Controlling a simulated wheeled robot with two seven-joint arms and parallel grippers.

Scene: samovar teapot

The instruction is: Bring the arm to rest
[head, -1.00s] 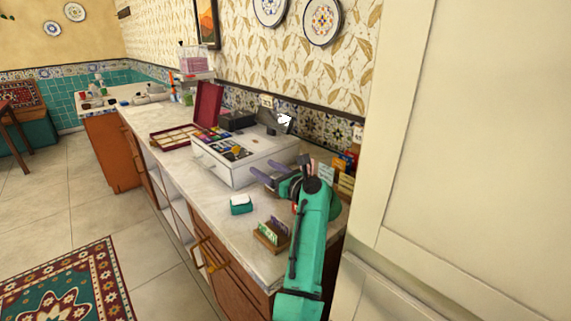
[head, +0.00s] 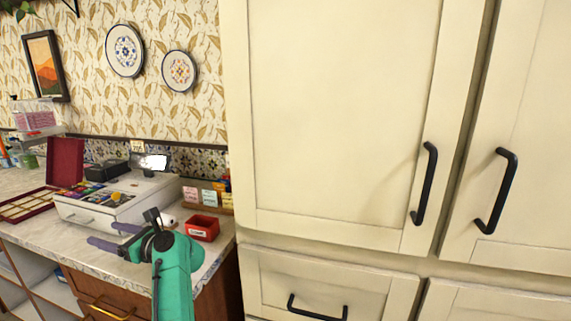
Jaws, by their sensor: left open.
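My left gripper (head: 101,235) shows at the lower left of the head view, at the end of my teal arm. Its two purple-grey fingers are apart, point left and hold nothing. In the picture it lies just in front of the white cash-register box (head: 117,197), above the marble counter (head: 52,231). I cannot tell its exact height. My arm hides part of the counter's right end. My right gripper is not in view.
A small red box (head: 202,228) stands close to the right of my left wrist. Small cards (head: 207,197) stand behind it. An open dark red case (head: 66,163) lies at left. A tall cream cabinet (head: 335,120) with black handles fills the right side.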

